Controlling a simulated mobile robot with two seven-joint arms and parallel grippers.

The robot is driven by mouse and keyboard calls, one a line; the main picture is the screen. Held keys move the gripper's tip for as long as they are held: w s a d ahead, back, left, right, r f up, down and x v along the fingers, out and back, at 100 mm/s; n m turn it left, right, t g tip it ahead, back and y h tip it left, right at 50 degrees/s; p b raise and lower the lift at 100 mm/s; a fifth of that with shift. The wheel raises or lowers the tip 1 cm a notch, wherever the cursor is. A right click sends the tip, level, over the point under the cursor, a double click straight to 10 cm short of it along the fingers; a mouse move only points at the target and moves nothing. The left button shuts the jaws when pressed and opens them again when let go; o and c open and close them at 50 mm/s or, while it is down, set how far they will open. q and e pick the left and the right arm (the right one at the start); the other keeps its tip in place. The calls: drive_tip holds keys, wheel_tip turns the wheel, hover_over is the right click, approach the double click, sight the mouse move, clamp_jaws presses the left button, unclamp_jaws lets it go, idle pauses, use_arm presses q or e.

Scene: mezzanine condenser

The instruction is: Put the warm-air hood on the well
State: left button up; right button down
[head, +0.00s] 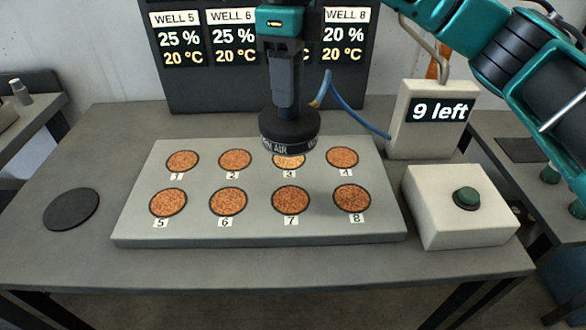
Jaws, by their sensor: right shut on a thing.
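The warm-air hood (290,134) is a dark round cap lettered "AIR", with a blue hose at its right. My right gripper (284,75) is shut on the hood's upright grip and holds it upright above the plate, over the far edge of well 3. The grey well plate (135,215) has two rows of round wells with brown grains, numbered 1 to 8. Well 3 (288,161) is partly hidden by the hood. Well 7 (291,200) lies in front of it. My left gripper is not in view.
A display (205,90) behind the plate reads 25 % for wells 5 and 6, 20 % for well 8; well 7's panel is mostly hidden. A grey post (408,140) reads "9 left". A white box with a green button (466,197) stands right; a dark disc (71,210) lies left.

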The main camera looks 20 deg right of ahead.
wheel_tip(320, 180, down, 15)
idle(0.4)
drive_tip(key=shift+f, duration=0.2)
drive_tip(key=c, duration=0.6)
unclamp_jaws()
drive_tip(key=shift+r, duration=0.1)
